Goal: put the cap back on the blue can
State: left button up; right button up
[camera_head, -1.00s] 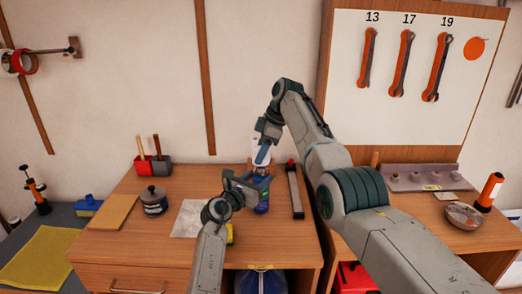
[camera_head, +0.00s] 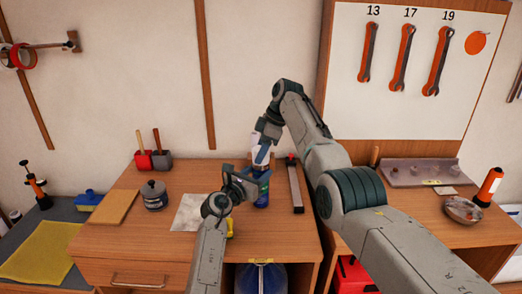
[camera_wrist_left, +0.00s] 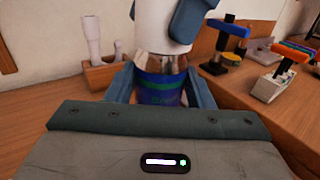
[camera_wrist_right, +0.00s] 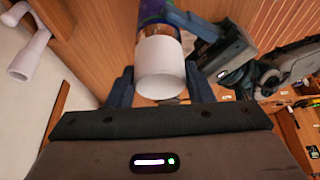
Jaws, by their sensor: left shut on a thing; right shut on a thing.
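The blue can (camera_head: 262,194) is upright over the desk, and my left gripper (camera_head: 256,178) is shut around it. In the left wrist view the can (camera_wrist_left: 158,88) shows a green band and sits between the fingers. The white cap (camera_wrist_left: 160,28) is directly above it, with the can's metallic top visible between cap and blue body. My right gripper (camera_head: 262,153) is shut on the cap from above. In the right wrist view the cap (camera_wrist_right: 162,66) lines up with the can (camera_wrist_right: 154,12). I cannot tell whether the cap touches the can's top.
A dark lidded pot (camera_head: 154,197), a pale sheet (camera_head: 188,212) and a long dark-and-grey tool (camera_head: 295,187) lie on the desk around the can. A yellow item (camera_head: 230,228) is near the left gripper. Free desk lies front left.

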jog(key=shift+f, duration=0.6)
jog(key=o, duration=1)
jog(key=v, duration=1.2)
pick_arm(q)
jog(key=o, duration=1.4)
jog(key=shift+o, duration=0.2)
